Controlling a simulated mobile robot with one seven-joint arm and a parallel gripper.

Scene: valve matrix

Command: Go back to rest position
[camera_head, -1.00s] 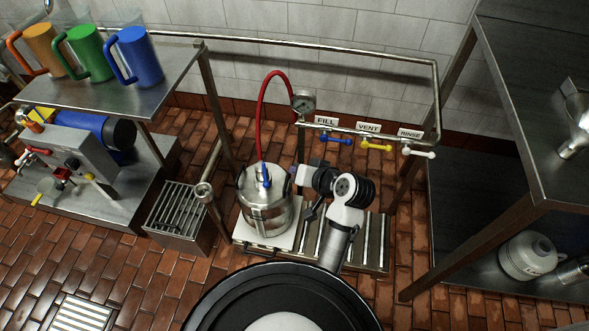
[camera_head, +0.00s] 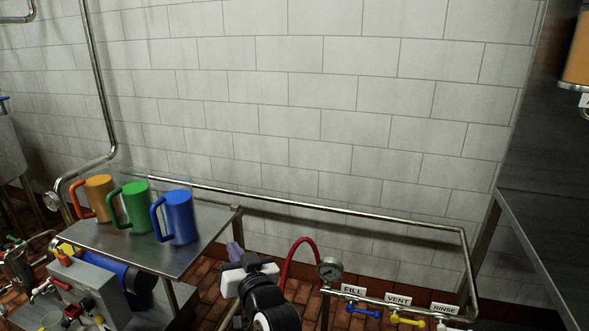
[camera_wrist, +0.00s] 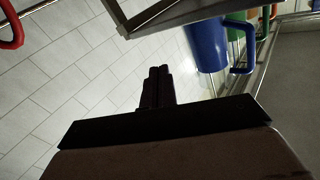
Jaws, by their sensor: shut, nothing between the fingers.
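My gripper (camera_head: 234,248) is raised at the lower middle of the head view, right of the steel shelf and left of the red hose. In the wrist view its dark fingers (camera_wrist: 158,72) are together, with nothing between them. It touches nothing that I can see. The rest of my arm is cut off by the bottom edge of the head view.
A steel shelf (camera_head: 120,250) holds an orange jug (camera_head: 100,195), a green jug (camera_head: 136,207) and a blue jug (camera_head: 181,217). The red hose (camera_head: 288,262), gauge (camera_head: 330,269), blue valve handle (camera_head: 364,311) and yellow valve handle (camera_head: 408,320) are at lower right. Tiled wall fills the back.

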